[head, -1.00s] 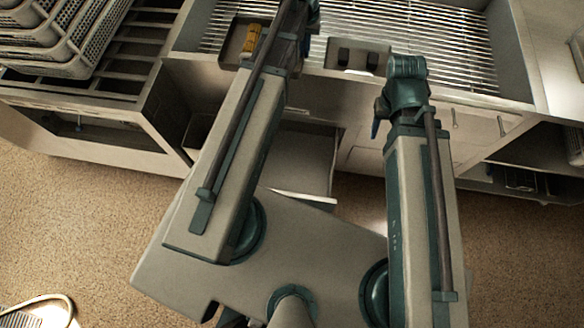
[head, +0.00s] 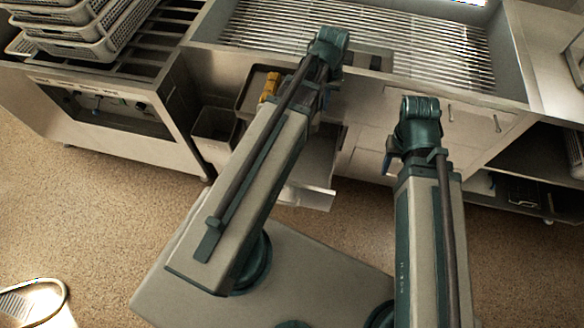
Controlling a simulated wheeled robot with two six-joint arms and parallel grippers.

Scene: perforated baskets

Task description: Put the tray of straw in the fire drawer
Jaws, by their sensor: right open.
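The tray of straw (head: 247,100) is dark and shallow, with a yellow straw bundle (head: 270,86) in it. It is at the counter's front, left of and partly behind my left arm, above the opened drawer (head: 308,196). My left gripper (head: 322,97) is mostly hidden under its own arm; the tray has moved with that arm, so it appears held, though the finger contact is hidden. My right gripper (head: 387,165) shows only as a small blue part below its arm's joint, away from the tray, and is open.
A metal grill (head: 400,35) fills the counter top, with a dark slotted piece (head: 375,59) at its front edge. Stacked perforated baskets (head: 85,25) stand on a rack at left.

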